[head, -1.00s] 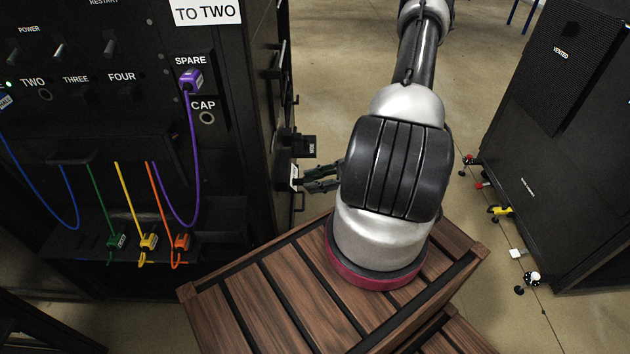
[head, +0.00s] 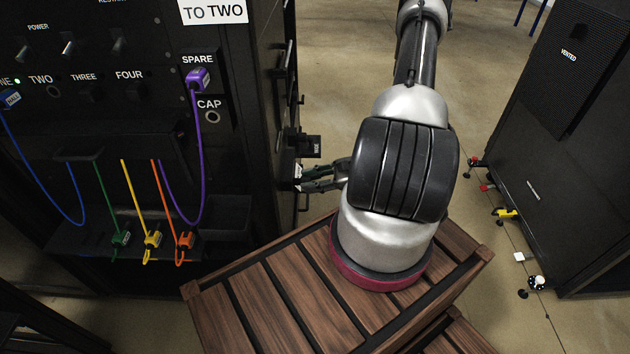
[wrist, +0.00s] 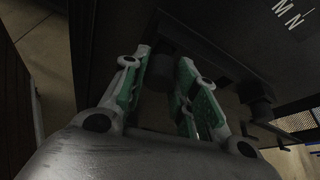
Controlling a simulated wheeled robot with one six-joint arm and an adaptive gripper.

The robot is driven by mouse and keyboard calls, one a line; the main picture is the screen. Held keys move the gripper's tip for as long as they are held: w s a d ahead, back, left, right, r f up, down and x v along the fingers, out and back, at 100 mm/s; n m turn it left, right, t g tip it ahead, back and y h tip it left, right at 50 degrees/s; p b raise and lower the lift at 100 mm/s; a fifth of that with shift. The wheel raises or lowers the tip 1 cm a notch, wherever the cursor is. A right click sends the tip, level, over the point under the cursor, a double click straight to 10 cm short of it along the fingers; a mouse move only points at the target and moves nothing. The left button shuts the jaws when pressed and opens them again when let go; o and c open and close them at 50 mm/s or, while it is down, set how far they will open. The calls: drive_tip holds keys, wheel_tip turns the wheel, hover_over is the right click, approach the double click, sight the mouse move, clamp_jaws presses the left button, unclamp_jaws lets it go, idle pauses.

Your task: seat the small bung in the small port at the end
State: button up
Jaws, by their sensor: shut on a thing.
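My gripper (head: 318,178) reaches left to the end face of the black rack (head: 262,150). In the wrist view its green-padded fingers (wrist: 160,80) are closed on a dark, round piece (wrist: 160,70), which I take to be the small bung. The piece is against or very close to the dark rack panel; I cannot tell whether it is inside a port. The small port itself is hidden behind the fingers and the piece. In the head view the fingertips are beside a small light-coloured patch at the rack end.
A dark block (head: 313,146) juts from the rack end just above my gripper. A dark knob-like fitting (wrist: 257,98) is right of the fingers in the wrist view. A slatted wooden top (head: 270,285) lies below my arm. A black cabinet (head: 570,170) stands right, with small items on the floor.

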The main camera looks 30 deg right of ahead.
drive_tip(key=shift+w+a, duration=0.6)
drive_tip(key=shift+a, duration=0.25)
drive_tip(key=o, duration=1.1)
drive_tip(key=shift+d, duration=0.1)
drive_tip(key=v, duration=1.1)
drive_tip(key=shift+s+d+r, duration=0.15)
drive_tip(key=shift+s+d, duration=0.1)
drive_tip(key=shift+s, duration=0.1)
